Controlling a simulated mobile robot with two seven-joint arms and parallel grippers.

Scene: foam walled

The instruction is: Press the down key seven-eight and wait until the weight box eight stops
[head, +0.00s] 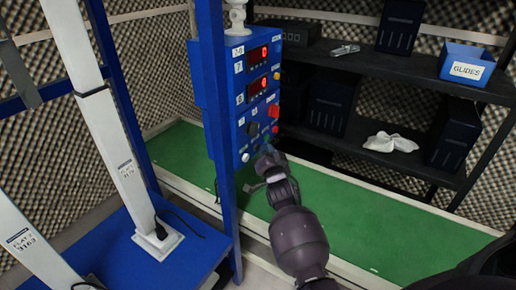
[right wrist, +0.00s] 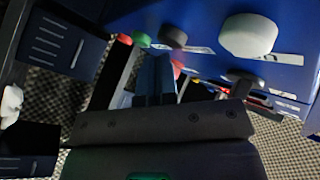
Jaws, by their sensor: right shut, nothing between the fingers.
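A blue control panel (head: 232,100) stands upright in the middle of the head view. It carries two lit red displays, an upper one (head: 257,55) and a lower one (head: 258,87), with small labels and several buttons. I cannot read which key is the down key seven-eight. My right gripper (head: 266,150) is shut and empty at the lower buttons. In the right wrist view its fingers (right wrist: 154,80) are together near the panel, with a white round knob (right wrist: 248,36), a dark knob (right wrist: 172,36) and a green button (right wrist: 140,40). Contact is unclear. No weight box eight is identifiable.
White columns (head: 103,125) rise from a blue platform (head: 170,255) at the left. A black shelf (head: 390,75) at the right holds dark boxes, a blue GLIDES bin (head: 466,66) and a white cloth (head: 391,143). A green floor strip (head: 345,208) runs between.

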